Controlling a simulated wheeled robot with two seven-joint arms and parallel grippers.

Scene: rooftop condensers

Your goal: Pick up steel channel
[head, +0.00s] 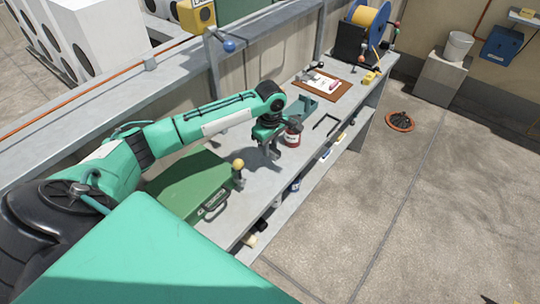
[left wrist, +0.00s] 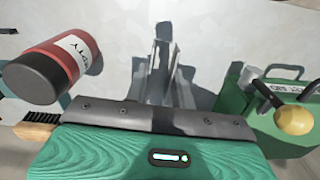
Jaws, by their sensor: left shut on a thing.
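My left gripper (head: 269,147) is low over the grey workbench, its fingers pointing down. It is shut on a narrow grey metal piece, which looks like the steel channel (left wrist: 163,62). In the left wrist view the piece stands out ahead of the gripper's dark bar, between the fingers. In the head view the fingers and the piece blend together, so I cannot tell whether the piece touches the bench. My right gripper is not in view.
A red can (head: 292,136) stands close beside the gripper. A green case (head: 187,187) and a yellow-knobbed tool (head: 239,165) are on its other side. A teal tray (head: 300,107), a clipboard (head: 318,90) and a cable reel (head: 368,20) lie farther along the bench (head: 262,185).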

